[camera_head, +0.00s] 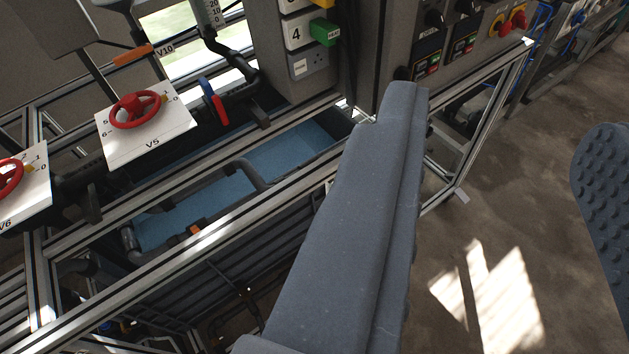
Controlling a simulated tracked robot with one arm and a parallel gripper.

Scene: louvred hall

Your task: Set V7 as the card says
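My gripper (502,112) is open and empty, with one grey finger large in the middle and the ridged pad of the other at the right edge. No valve labelled V7 shows, and I cannot make out a card with settings. A red handwheel (136,110) sits on a white plate (150,143) labelled V5, its yellow mark near the 1 and 0. Part of another red handwheel (8,178) on a plate labelled V6 shows at the left edge. An orange handle (133,54) is beside a label V10. These valves lie left of my gripper.
A metal frame (250,216) with blue trays (290,147) runs diagonally at left. A red and blue handle (214,101) stands behind it. A grey panel with a number 4 (297,33) and a red emergency button (519,20) are at the top. Floor (480,230) is open at right.

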